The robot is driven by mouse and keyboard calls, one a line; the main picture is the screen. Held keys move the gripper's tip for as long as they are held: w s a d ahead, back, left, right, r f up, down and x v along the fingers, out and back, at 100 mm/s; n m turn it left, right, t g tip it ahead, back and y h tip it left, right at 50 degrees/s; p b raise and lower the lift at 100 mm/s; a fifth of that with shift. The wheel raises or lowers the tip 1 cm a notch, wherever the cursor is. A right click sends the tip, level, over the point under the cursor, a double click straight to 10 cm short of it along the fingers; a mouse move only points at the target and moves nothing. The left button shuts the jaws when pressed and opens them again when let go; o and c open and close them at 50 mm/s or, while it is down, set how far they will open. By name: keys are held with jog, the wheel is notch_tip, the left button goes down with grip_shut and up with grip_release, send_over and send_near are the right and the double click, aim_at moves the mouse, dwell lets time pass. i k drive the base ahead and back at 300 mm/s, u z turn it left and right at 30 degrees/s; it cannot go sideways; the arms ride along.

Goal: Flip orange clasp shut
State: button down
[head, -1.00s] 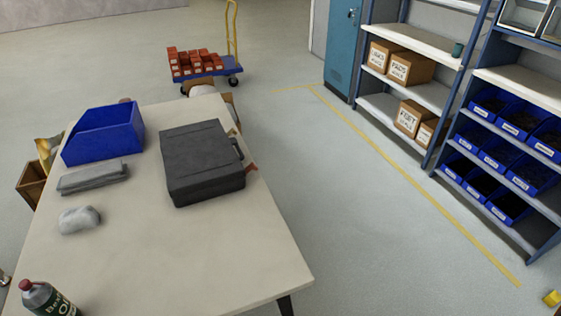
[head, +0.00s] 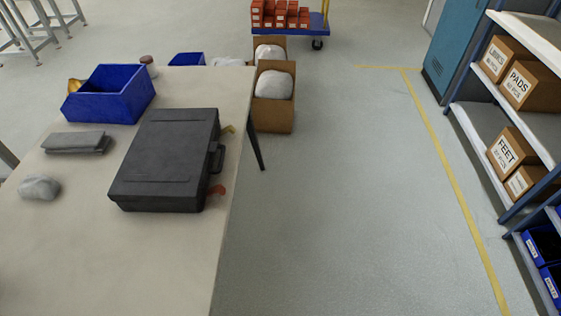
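A dark grey case (head: 165,160) lies flat on the table with its lid down. Its handle (head: 217,158) is on the right side. An orange-red clasp (head: 216,190) sticks out from that side, nearer to me than the handle. A yellowish clasp (head: 228,129) sticks out from the same side beyond the handle. Both look swung outward, but they are small and their exact angle is hard to tell. My gripper is not in view.
The beige table (head: 110,260) also bears a blue bin (head: 112,98), folded grey cloth (head: 75,143) and a crumpled rag (head: 39,187). Cardboard boxes (head: 274,120) stand beyond its right edge. Floor (head: 345,200) right of the table is clear up to the shelves (head: 480,120).

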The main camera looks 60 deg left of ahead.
aim_at(220, 188)
jog(key=i, duration=1.45)
jog(key=u, duration=3.85)
